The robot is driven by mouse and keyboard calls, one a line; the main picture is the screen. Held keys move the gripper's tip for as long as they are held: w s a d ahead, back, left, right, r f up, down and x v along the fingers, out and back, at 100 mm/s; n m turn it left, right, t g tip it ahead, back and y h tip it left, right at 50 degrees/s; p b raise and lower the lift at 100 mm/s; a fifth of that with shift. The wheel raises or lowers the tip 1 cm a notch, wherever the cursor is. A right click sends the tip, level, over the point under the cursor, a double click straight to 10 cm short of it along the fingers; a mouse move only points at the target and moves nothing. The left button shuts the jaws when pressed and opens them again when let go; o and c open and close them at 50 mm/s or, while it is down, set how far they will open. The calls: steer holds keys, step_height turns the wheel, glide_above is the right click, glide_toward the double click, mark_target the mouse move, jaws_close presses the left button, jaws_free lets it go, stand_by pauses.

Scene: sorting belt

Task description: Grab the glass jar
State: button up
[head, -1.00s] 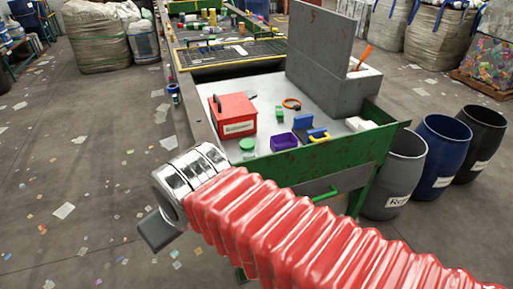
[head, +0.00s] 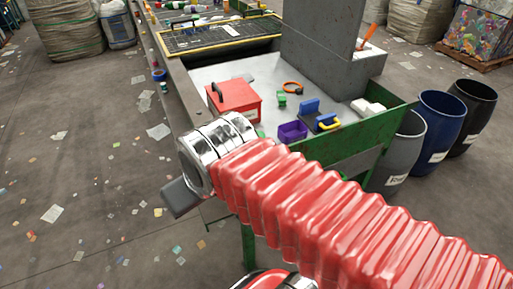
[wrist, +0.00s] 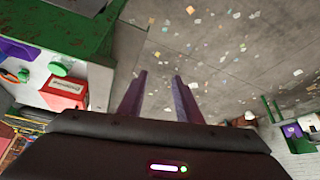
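The glass jar shows in the wrist view as a round green lid (wrist: 58,69) beside the red box (wrist: 65,92), on the pale table top at the left. Its glass body is hard to make out there. In the head view my arm hides most of the jar; only a sliver of green (head: 260,134) shows below the red box (head: 235,98). My gripper (wrist: 160,75) is open and empty, its two dark fingers apart over the floor, to the right of the table edge in the wrist view. In the head view the fingers cannot be made out clearly.
The table's green side wall (head: 365,150) lies beyond my arm. Barrels (head: 435,125) stand at the right.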

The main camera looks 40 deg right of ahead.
steer(key=shift+o, duration=1.4)
steer(key=shift+w+d, duration=0.2)
steer(key=shift+d, duration=0.05)
steer(key=o, duration=0.6)
steer(key=w+d+h, duration=0.1)
steer(key=w+d, duration=0.1)
steer(key=d, duration=0.2)
steer(key=w+d+m+t+h, duration=0.1)
steer(key=w+d, duration=0.1)
steer(key=d, duration=0.2)
steer(key=w+d+m+h, duration=0.1)
steer(key=w+d, duration=0.1)
steer(key=d, duration=0.3)
steer(key=shift+w+t+h, duration=0.3)
steer(key=shift+t+h, duration=0.1)
steer(key=shift+o, duration=0.2)
steer(key=w+d+t+h, duration=0.2)
steer(key=w+d+h, duration=0.15)
steer(key=d, duration=0.95)
steer(key=s+d+f+n+t+y, duration=0.1)
steer(key=s+d+f+t+y, duration=0.3)
steer(key=f, duration=0.4)
steer(key=shift+s+d+f+y, duration=0.35)
steer(key=shift+s+y, duration=0.25)
steer(key=shift+y, duration=0.45)
steer(key=x, duration=0.8)
steer(key=shift+w, duration=0.35)
